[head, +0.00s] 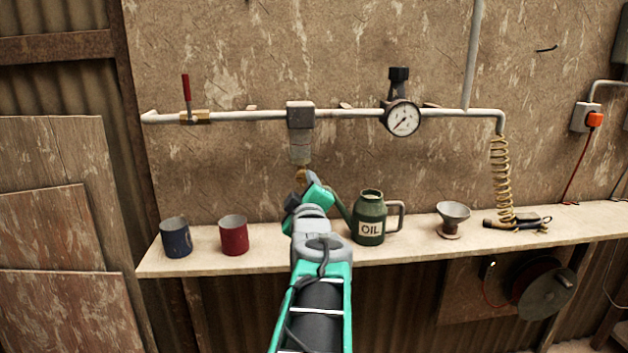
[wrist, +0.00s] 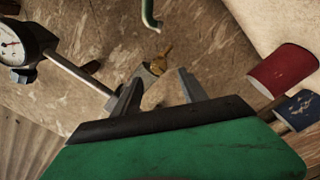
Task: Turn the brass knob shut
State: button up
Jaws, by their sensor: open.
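The brass knob (head: 301,175) hangs under the clear bowl (head: 300,153) of the grey filter block (head: 300,115) on the wall pipe. In the head view my gripper (head: 304,184) is just below it and hides part of it. In the wrist view the brass knob (wrist: 164,52) shows just beyond the tips of my gripper (wrist: 160,80). The two fingers are spread, with nothing held between them. The bowl's end (wrist: 150,72) lies close to the left finger. I cannot tell whether a finger touches the knob.
A green oil can (head: 369,220) stands on the shelf (head: 275,262) just right of my gripper, its spout close to it. A red mug (head: 234,236) and a blue mug (head: 175,238) stand to the left. A gauge (head: 402,119) and red-handled valve (head: 187,100) are on the pipe.

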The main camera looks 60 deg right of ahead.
aim_at(301, 178)
jog(key=x, duration=0.5)
jog(key=shift+w+d, duration=0.1)
jog(key=shift+d, duration=0.25)
grip_shut()
